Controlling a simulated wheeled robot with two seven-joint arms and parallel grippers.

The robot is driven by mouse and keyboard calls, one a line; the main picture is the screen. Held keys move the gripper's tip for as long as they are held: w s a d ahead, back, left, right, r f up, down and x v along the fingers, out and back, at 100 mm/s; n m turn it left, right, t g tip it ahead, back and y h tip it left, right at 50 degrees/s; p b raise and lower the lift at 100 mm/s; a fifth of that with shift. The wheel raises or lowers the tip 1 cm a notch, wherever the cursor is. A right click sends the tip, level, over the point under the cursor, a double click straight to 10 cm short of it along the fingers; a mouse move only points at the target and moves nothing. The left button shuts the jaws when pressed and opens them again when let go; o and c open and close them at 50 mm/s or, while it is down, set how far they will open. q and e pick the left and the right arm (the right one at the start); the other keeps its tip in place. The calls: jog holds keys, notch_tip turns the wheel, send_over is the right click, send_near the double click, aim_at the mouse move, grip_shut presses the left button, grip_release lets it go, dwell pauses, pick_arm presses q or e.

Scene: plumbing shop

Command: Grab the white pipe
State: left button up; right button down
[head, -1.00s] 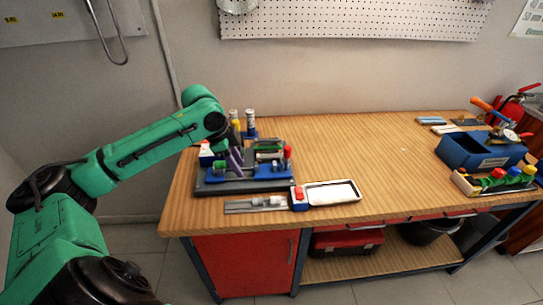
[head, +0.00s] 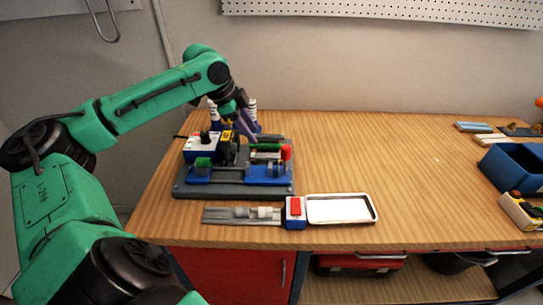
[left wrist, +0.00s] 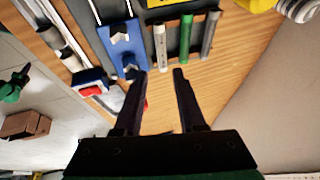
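A white pipe (left wrist: 160,45) lies in a dark rack beside a green pipe (left wrist: 185,36) and a grey pipe (left wrist: 209,34) in the left wrist view. In the head view the rack is at the right of the dark base plate (head: 185,190), where the pipes are too small to tell apart well. My left gripper (left wrist: 163,72) is open and empty. Its fingertips appear just short of the white pipe's near end in the wrist view; the height gap cannot be told. In the head view the left gripper (head: 246,125) is above the back of the plate. My right gripper is not in view.
A grey tray with pale cylinders (head: 262,212), a box with a red button (head: 295,208) and a white-rimmed tray (head: 340,209) lie along the front. A blue bin (head: 510,170) stands at right. The middle of the table (head: 390,160) is clear.

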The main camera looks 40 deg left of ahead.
aim_at(268, 154)
pick_arm(q)
jog(key=p+x, duration=0.3)
jog(key=x, duration=0.7)
jog(key=shift+w+a+f, duration=0.15)
jog(key=shift+w+f, duration=0.05)
jog(key=shift+f, duration=0.1)
grip_shut()
